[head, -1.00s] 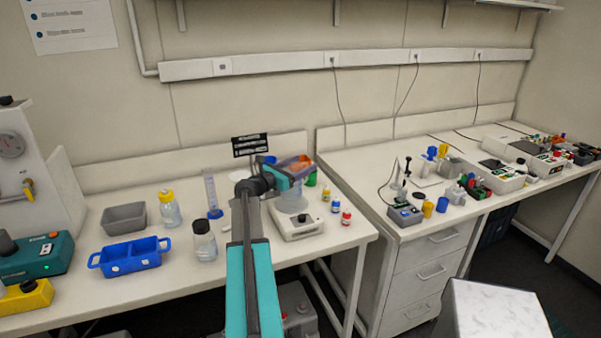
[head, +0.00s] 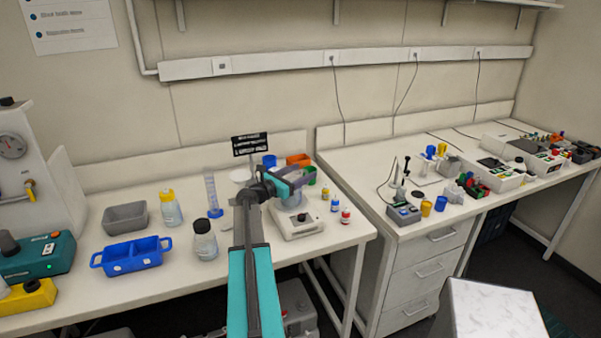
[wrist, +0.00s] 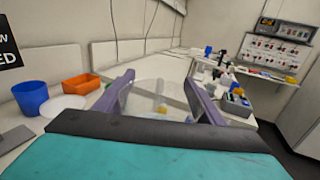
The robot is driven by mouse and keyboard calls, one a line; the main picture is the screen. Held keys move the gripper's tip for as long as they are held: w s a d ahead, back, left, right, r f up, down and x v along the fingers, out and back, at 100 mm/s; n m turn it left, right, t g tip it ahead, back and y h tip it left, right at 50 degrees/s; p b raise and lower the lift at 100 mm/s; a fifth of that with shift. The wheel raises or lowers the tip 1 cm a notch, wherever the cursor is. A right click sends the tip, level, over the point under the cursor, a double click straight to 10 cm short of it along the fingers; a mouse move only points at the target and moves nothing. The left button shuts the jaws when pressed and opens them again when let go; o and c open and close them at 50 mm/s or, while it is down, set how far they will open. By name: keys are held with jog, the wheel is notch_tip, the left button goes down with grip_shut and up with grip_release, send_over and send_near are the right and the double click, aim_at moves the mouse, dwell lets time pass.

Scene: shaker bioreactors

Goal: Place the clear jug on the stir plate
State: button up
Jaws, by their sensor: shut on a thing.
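The stir plate (head: 298,225) is a white box with a dark knob on its front, near the right end of the left bench. The clear jug (head: 289,197) is at the stir plate's top, partly hidden by my gripper (head: 293,180). In the wrist view the clear jug (wrist: 158,95) sits between the two purple fingers of my gripper (wrist: 155,88), which is shut on it. The jug looks upright. I cannot tell whether its base touches the plate.
An orange bin (head: 299,159), a blue cup (head: 269,161) and a green container (head: 310,178) stand behind the jug. Small bottles (head: 335,205) stand right of the stir plate. A dark-capped bottle (head: 205,241) and a measuring cylinder (head: 212,196) stand to its left.

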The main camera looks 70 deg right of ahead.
jog(key=shift+f, duration=0.15)
jog(key=o, duration=1.8)
jog(key=shift+o, duration=0.2)
jog(key=shift+a, duration=0.1)
jog(key=b+v, duration=0.3)
jog(key=v, duration=0.9)
jog(key=shift+b, duration=0.3)
jog(key=shift+r, duration=0.25)
